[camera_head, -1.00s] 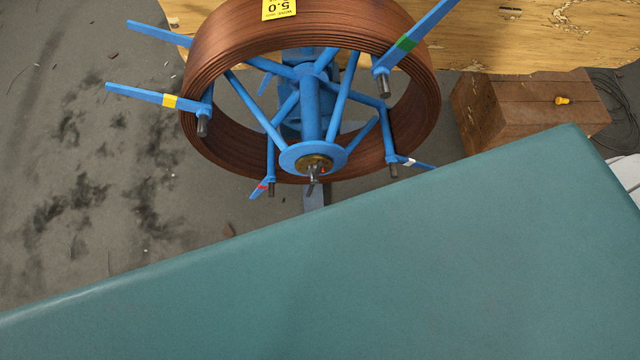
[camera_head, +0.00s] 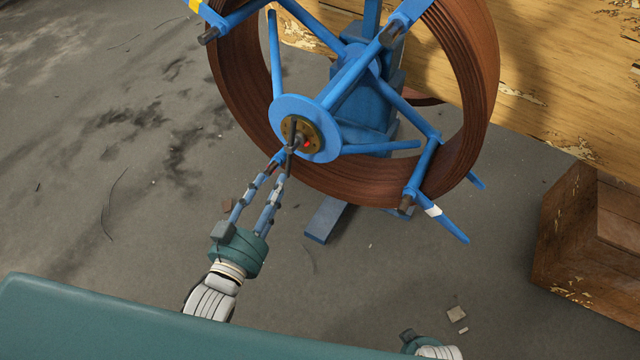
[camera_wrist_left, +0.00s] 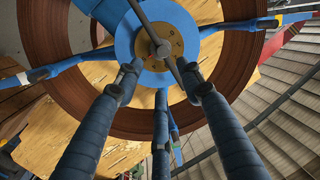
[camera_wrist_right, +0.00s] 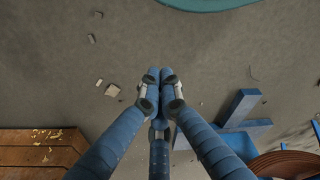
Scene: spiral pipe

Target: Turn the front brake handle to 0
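The front brake handle (camera_head: 292,137) is a dark bar on the brass disc (camera_head: 312,130) at the centre of the blue hub. A red mark shows beside it. In the left wrist view the bar (camera_wrist_left: 149,27) crosses the disc diagonally. My left gripper (camera_head: 274,172) is at the hub, just below the disc, its fingers pointing up at it. Its two upper fingers (camera_wrist_left: 158,72) are spread, and the right fingertip overlaps the bar's lower end; contact is unclear. My right gripper (camera_wrist_right: 160,78) has its fingertips together with nothing between them, over bare floor. Any scale numbers are unreadable.
Blue spokes and arms (camera_head: 424,160) surround the hub inside the copper-brown pipe coil (camera_head: 478,70). A blue stand foot (camera_head: 325,218) is on the floor below. A wooden crate (camera_head: 575,240) stands at right, by a wooden board (camera_head: 560,75). Floor at left is clear.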

